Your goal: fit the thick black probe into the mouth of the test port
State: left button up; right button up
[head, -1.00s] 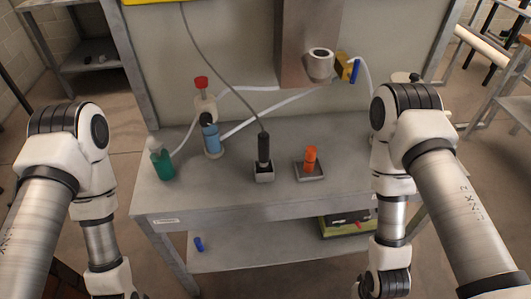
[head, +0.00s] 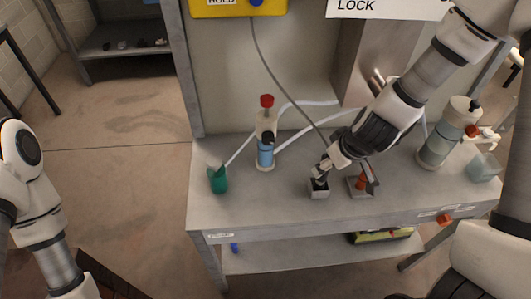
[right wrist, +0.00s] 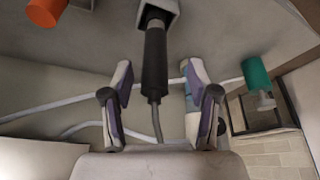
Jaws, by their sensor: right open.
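The thick black probe (head: 320,185) stands upright in a small square grey holder (head: 319,194) on the bench, its grey cable rising from the top. My right gripper (head: 321,171) is at the probe. In the right wrist view the probe (right wrist: 155,65) lies between the two spread fingers (right wrist: 157,80), with a gap on each side. The right gripper is open. The mouth of the test port cannot be made out now; my right arm covers that part of the metal column (head: 357,62). My left gripper is outside the head view.
An orange plug (head: 361,181) on a grey plate stands close to the right of the holder. A green bottle (head: 218,180) and a blue bottle with a red cap (head: 265,150) stand to the left. A white canister (head: 440,135) stands at the right.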

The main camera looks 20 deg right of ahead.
jog(key=shift+w+a+r+b, duration=0.1)
jog(key=shift+w+r+b, duration=0.05)
jog(key=shift+w+b, duration=0.2)
jog(key=b+x, duration=0.2)
jog(key=x, duration=0.1)
jog(key=b+x, duration=0.3)
jog(key=shift+s+f, duration=0.1)
jog(key=shift+f, duration=0.3)
jog(key=shift+w+f+b, duration=0.15)
jog(key=shift+w+b, duration=0.1)
jog(key=shift+b, duration=0.1)
jog(key=shift+s+d, duration=0.2)
jog(key=shift+d, duration=0.1)
jog(key=c, duration=0.4)
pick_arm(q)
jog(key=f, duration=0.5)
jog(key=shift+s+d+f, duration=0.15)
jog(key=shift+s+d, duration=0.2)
pick_arm(e)
jog(key=shift+w, duration=0.1)
grip_shut()
